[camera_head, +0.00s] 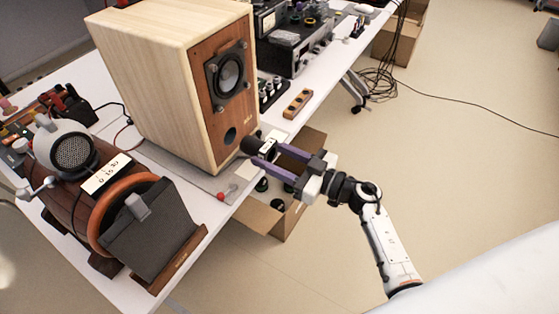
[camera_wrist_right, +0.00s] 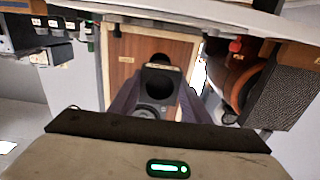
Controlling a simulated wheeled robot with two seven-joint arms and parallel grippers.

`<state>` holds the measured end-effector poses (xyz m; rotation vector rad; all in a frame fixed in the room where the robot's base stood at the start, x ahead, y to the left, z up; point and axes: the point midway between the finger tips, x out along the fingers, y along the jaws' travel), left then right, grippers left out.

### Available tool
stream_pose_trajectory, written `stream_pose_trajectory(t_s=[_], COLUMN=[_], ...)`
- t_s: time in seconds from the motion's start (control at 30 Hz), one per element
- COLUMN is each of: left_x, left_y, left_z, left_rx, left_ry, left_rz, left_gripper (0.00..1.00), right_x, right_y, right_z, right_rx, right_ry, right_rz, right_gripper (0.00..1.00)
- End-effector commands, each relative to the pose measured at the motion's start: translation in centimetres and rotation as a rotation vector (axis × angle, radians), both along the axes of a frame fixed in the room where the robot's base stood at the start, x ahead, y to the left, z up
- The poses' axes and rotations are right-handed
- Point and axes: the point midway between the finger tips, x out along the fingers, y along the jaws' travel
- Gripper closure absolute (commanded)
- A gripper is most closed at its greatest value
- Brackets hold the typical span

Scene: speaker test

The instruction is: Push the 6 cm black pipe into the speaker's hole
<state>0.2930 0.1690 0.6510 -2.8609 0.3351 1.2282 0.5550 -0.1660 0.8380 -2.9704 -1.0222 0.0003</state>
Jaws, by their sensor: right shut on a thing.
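The wooden speaker (camera_head: 150,75) stands on the white table, its brown front facing right. The round hole (camera_head: 230,136) is low on that front, below the driver (camera_head: 228,72). My right gripper (camera_head: 264,150) is shut on the black pipe (camera_head: 250,144), which it holds just in front of the speaker, to the right of the hole. In the right wrist view the pipe (camera_wrist_right: 158,82) is seen end-on between the purple fingers, over the brown front (camera_wrist_right: 125,65). A dark round shape behind it is partly hidden. Whether pipe and speaker touch cannot be told. My left gripper is not in view.
A wooden drum-like device with an orange rim (camera_head: 110,200) stands at the front left of the table. A small wooden block (camera_head: 297,103) and electronics (camera_head: 290,45) lie behind the gripper. A cardboard box (camera_head: 262,218) is on the floor below my right gripper.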

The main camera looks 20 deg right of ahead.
Motion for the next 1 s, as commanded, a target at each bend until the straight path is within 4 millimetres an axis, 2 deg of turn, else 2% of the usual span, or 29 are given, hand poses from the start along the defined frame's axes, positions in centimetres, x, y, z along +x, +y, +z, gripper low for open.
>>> stream_pose_trajectory(t_s=[0.17,0.5,1.0], left_x=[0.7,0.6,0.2], left_y=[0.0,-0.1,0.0], left_z=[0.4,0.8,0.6], left_rx=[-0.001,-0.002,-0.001], left_ry=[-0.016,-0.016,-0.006], left_rz=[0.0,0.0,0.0], left_gripper=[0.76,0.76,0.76], right_x=[1.2,2.8,3.1], right_y=[0.9,2.2,2.4], right_z=[0.2,0.1,0.0], right_rx=[0.001,-0.001,-0.001], right_ry=[0.001,-0.001,-0.001], right_rz=[0.001,0.0,0.0], right_gripper=[0.84,0.84,0.84])
